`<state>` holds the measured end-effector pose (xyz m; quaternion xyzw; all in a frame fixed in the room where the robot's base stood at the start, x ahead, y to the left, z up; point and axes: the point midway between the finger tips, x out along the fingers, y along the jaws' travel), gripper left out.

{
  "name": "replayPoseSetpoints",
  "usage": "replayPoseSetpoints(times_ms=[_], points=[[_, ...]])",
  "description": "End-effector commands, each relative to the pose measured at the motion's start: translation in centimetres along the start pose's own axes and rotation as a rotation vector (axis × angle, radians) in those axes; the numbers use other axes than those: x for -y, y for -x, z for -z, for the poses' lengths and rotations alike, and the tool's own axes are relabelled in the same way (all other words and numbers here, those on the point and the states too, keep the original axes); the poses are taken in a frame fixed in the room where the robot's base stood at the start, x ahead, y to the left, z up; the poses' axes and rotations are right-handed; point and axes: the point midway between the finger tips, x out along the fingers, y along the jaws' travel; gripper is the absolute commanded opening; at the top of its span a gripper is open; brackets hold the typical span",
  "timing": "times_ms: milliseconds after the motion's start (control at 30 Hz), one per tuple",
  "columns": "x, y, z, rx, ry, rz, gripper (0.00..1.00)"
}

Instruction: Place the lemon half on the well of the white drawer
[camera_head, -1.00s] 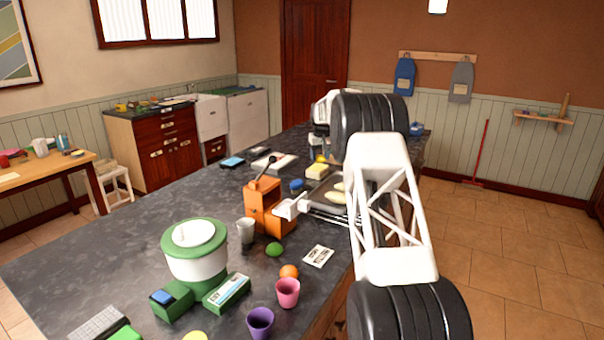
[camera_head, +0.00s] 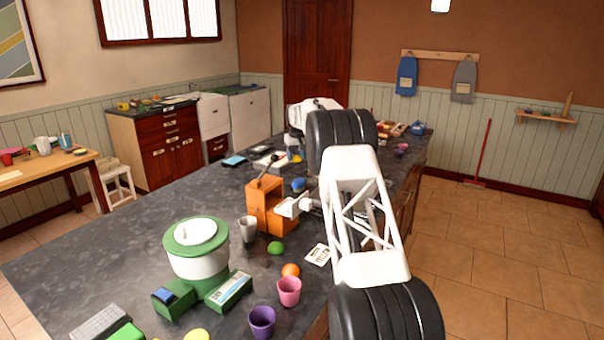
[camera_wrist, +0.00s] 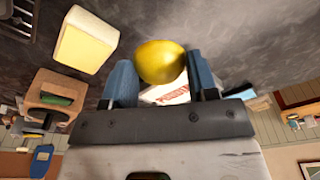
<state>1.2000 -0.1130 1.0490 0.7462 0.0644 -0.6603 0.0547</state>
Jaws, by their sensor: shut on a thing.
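My gripper (camera_wrist: 162,82) is shut on the yellow lemon half (camera_wrist: 161,62), held between its two blue fingers in the wrist view. In the head view my arm hides most of the gripper; a small yellow patch (camera_head: 296,158), seemingly the lemon half, shows over the dark counter. A low white box-like thing (camera_head: 268,162) lies just left of it, perhaps the white drawer; its well cannot be made out. The lemon half appears above the counter and apart from that white thing.
An orange block-shaped stand (camera_head: 264,205) is on the counter nearer the camera, with a grey cup (camera_head: 247,229) beside it. A pale yellow block (camera_wrist: 86,41) shows in the wrist view. The counter's left part is mostly clear.

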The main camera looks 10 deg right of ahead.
Motion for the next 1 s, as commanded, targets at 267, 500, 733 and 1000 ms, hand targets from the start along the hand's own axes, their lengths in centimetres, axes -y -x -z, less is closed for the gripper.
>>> replayPoseSetpoints(times_ms=[267, 500, 733, 1000], points=[[0.0, -3.0, -0.4, 0.002, 0.0, 0.001, 0.3], [0.0, -5.7, -0.7, 0.001, 0.0, 0.0, 0.3], [0.0, -6.0, -0.8, 0.0, 0.0, 0.0, 0.3], [0.0, -6.6, -0.8, 0.001, 0.0, 0.0, 0.3]])
